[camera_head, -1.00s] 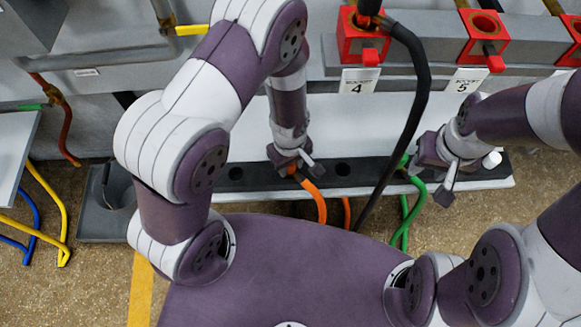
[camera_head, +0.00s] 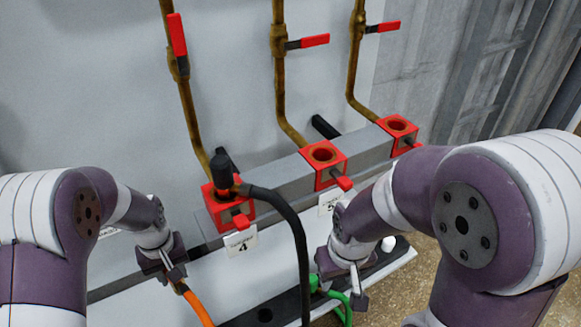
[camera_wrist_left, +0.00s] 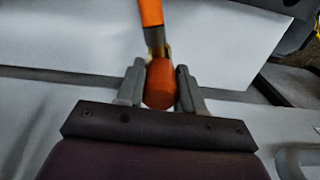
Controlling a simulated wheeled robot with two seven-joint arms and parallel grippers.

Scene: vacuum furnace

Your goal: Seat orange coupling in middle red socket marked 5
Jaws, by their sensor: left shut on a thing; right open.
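The orange coupling (camera_wrist_left: 160,86) is between the fingers of my left gripper (camera_wrist_left: 160,68) in the left wrist view, with its orange hose leading away. In the head view my left gripper (camera_head: 173,272) is left of and below the red sockets, and the orange hose (camera_head: 197,305) hangs below it. The coupling is mostly hidden there. The middle red socket (camera_head: 323,155) has an open, empty round hole; its tag (camera_head: 329,203) is partly covered by my right arm. My right gripper (camera_head: 350,277) is open, low near the green hose (camera_head: 341,312).
The left red socket (camera_head: 215,212), tagged 4, holds a black coupling (camera_head: 220,170) with a thick black hose (camera_head: 290,222) arching down between my arms. The right red socket (camera_head: 397,124) is empty. Brass pipes with red valve handles (camera_head: 308,42) rise behind. A black holed rack (camera_head: 265,315) lies below.

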